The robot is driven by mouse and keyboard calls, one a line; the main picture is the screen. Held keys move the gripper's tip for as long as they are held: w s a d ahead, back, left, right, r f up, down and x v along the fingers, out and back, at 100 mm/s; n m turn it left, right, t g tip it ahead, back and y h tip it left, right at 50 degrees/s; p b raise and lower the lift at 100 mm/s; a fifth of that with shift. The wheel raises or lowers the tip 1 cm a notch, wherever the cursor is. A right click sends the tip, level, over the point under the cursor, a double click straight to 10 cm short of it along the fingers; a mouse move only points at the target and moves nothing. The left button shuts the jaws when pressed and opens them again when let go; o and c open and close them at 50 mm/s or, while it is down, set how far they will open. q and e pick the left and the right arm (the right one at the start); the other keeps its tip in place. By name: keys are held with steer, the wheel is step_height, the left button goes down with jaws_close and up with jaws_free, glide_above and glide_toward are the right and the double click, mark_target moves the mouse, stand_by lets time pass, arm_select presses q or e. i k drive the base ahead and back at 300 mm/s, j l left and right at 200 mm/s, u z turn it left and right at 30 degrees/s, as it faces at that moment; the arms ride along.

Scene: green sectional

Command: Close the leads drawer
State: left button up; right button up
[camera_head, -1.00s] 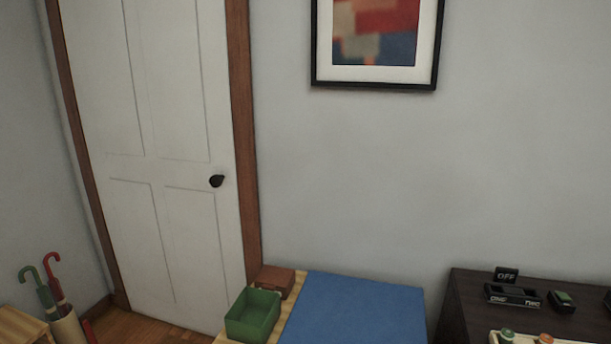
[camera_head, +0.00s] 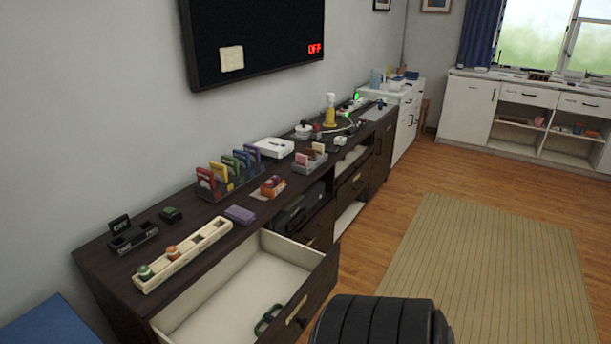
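An open drawer (camera_head: 235,293) is pulled well out of the dark wooden cabinet (camera_head: 92,262), at the bottom centre-left of the head view. It has a pale interior, a dark front with a light handle, and a green item (camera_head: 268,319) inside near the front. I cannot read a label that marks it as the leads drawer. A black ribbed part, which looks like my own arm, shows at the bottom right of the drawer. Neither gripper is in view.
The cabinet top holds a cream tray (camera_head: 185,257), coloured upright holders (camera_head: 228,172) and a white box (camera_head: 274,147). A beige rug (camera_head: 480,270) lies on the clear wooden floor to the right. A dark screen (camera_head: 255,40) hangs above. A blue surface (camera_head: 48,324) is at bottom left.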

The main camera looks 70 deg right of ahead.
mark_target(225, 306)
steer(key=z, duration=2.1)
steer(key=k+u, duration=0.1)
steer(key=u, duration=0.35)
